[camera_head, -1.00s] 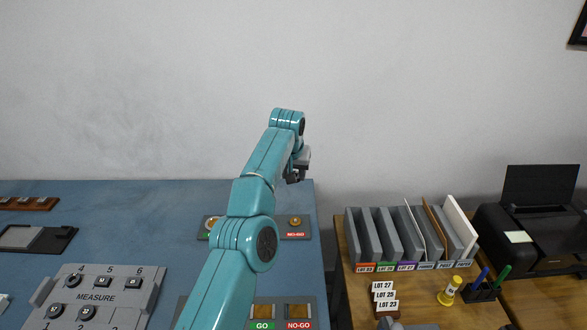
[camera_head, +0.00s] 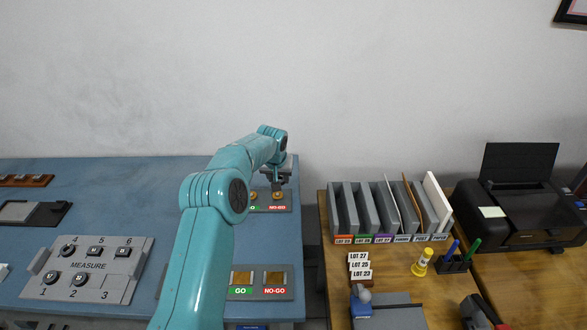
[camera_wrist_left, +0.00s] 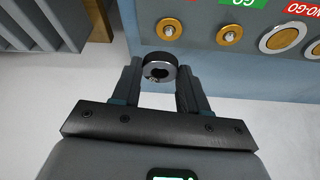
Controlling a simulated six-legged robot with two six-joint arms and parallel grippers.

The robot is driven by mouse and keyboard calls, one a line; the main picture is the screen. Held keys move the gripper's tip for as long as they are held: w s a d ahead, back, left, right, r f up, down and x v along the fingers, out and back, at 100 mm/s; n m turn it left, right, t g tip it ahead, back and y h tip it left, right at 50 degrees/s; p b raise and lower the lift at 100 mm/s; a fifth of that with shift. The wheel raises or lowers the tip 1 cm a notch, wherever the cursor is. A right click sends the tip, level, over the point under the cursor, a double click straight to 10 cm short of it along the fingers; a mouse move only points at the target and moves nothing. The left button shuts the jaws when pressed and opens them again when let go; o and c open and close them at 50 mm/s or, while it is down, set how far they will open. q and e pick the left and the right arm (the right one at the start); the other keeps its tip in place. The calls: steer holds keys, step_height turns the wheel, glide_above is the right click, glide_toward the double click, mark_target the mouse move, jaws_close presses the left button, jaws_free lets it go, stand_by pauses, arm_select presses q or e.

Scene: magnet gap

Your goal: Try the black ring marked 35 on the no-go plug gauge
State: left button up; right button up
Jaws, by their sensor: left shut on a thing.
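My left gripper (camera_head: 277,181) hangs just above the back gauge plate (camera_head: 288,207), close over the brass no-go plug (camera_head: 277,196). The go plug (camera_head: 253,196) stands to its left. In the left wrist view, the fingers are shut on a black ring (camera_wrist_left: 159,67) with a bright inner edge; no number is legible. There, the no-go plug (camera_wrist_left: 170,29) and go plug (camera_wrist_left: 229,34) lie beyond the fingertips, and the ring looks apart from both. My right gripper is out of view.
A measure board (camera_head: 88,270) holds several black rings; place 3 is bare. A second gauge plate (camera_head: 286,291) with larger go and no-go pieces lies nearer. Right of a gap, a wooden desk (camera_head: 410,262) carries folders, lot signs and a printer (camera_head: 520,200).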

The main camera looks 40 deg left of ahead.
arm_select(q)
steer(key=shift+s+a, duration=0.25)
steer(key=shift+a, duration=0.1)
steer(key=shift+a, duration=0.1)
steer(key=shift+d+f+b, duration=0.15)
steer(key=shift+d+b, duration=0.05)
steer(key=shift+b, duration=0.1)
steer(key=shift+a+f+b, duration=0.15)
steer(key=shift+f+b, duration=0.55)
steer(key=shift+f, duration=0.2)
step_height(320, 180, down, 2)
steer(key=shift+f+b, duration=0.1)
steer(key=shift+b, duration=0.75)
steer(key=shift+f+b, duration=0.5)
steer(key=shift+f, duration=0.2)
